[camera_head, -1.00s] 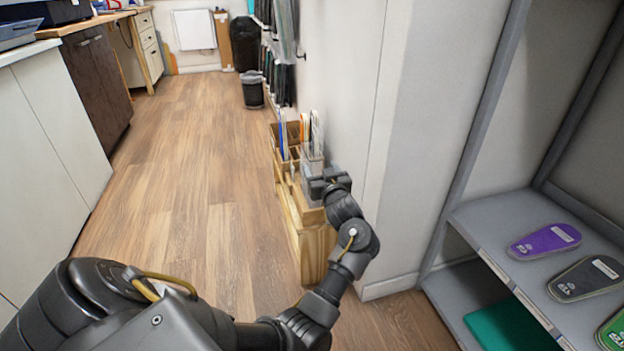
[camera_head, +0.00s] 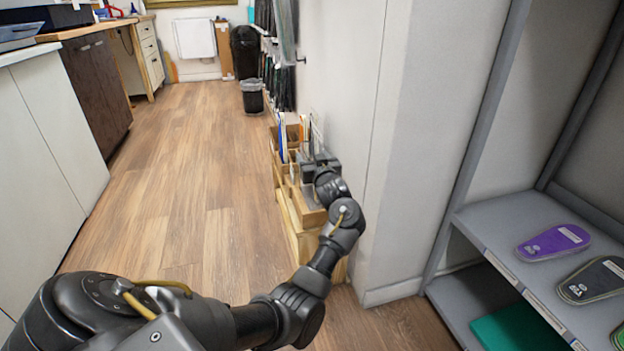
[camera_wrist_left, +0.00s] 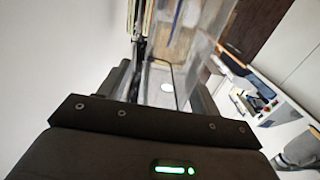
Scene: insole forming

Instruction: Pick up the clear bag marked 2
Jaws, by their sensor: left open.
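My left gripper (camera_head: 315,163) is over the right part of a wooden organizer (camera_head: 295,195) against the wall, at the end of my reaching left arm. In the left wrist view the gripper (camera_wrist_left: 163,82) has its two fingers apart, with a gap between them. Clear, see-through material (camera_wrist_left: 195,38) stands just beyond the fingers there. I cannot read a mark 2 on it, nor tell whether it lies between the fingers. In the head view the gripper and wrist hide this part of the organizer. My right gripper is not in view.
A grey shelf (camera_head: 505,222) at the right holds a purple insole (camera_head: 553,242) and a dark one (camera_head: 592,281). The white wall (camera_head: 345,90) is close beside the gripper. Wooden floor (camera_head: 180,190) is clear to the left. A bin (camera_head: 252,97) stands farther back.

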